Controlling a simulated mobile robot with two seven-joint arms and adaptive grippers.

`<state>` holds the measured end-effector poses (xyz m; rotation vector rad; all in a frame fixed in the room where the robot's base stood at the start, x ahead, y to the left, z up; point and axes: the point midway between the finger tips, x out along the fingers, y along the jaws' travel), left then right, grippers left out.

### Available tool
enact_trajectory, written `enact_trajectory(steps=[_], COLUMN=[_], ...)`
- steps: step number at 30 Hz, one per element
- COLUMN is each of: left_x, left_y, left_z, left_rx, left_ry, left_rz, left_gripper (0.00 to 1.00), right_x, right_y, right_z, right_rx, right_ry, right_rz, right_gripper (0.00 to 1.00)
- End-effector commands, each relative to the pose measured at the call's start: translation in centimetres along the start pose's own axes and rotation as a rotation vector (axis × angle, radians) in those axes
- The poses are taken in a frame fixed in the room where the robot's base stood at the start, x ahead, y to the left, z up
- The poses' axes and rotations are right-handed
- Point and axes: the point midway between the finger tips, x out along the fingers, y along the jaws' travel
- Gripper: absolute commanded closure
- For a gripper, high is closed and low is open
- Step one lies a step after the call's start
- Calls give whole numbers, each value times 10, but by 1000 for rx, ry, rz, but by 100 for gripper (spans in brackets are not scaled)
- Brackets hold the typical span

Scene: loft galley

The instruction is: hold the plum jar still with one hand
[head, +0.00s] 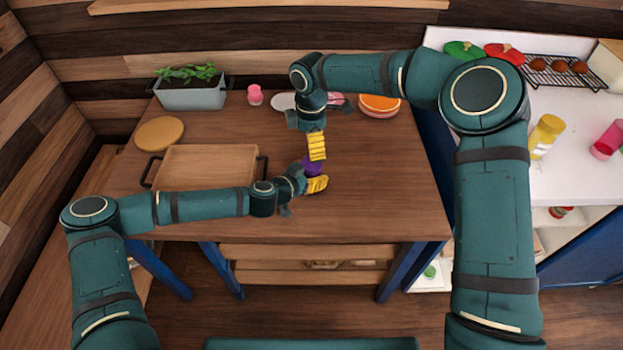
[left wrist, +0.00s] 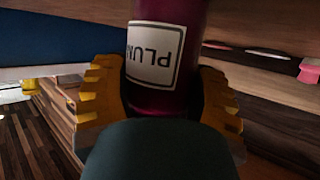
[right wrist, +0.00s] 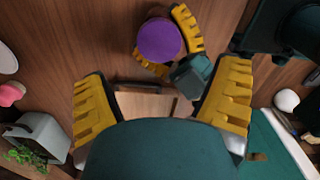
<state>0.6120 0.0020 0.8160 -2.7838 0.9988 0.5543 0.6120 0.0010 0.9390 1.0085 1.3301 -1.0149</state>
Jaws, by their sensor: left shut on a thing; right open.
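The plum jar (left wrist: 163,50) is dark purple with a white label, seen close up in the left wrist view. Its purple lid (right wrist: 159,40) shows from above in the right wrist view. In the head view the jar (head: 311,166) stands near the middle of the table, partly hidden by the grippers. My left gripper (head: 318,184) is shut on the jar, with yellow fingers on both sides of it (left wrist: 160,100). My right gripper (head: 317,147) is open and empty above and just behind the jar, fingers pointing down, the lid between and beyond its fingertips (right wrist: 163,90).
A wooden tray (head: 205,160) with dark handles lies left on the table (head: 380,195). A round board (head: 160,134), a planter (head: 193,96), a pink shaker (head: 255,95) and an orange-topped stack (head: 379,105) stand farther back. The table's right side is clear. A white counter (head: 585,130) stands right.

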Motion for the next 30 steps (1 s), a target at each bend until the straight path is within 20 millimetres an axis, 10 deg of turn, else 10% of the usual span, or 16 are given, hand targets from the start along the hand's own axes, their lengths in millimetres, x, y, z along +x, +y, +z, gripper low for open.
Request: enact_trajectory(steps=[19, 30], left_x=[0, 0], left_y=[0, 0], left_z=[-1, -1], left_rx=[1, 1], left_ry=[2, 2], left_rz=[0, 0], left_gripper=[100, 100], right_x=[3, 52], right_y=[1, 0], right_z=[1, 1], right_rx=[-128, -127], right_ry=[0, 1], right_rz=[3, 1], right_gripper=[12, 12])
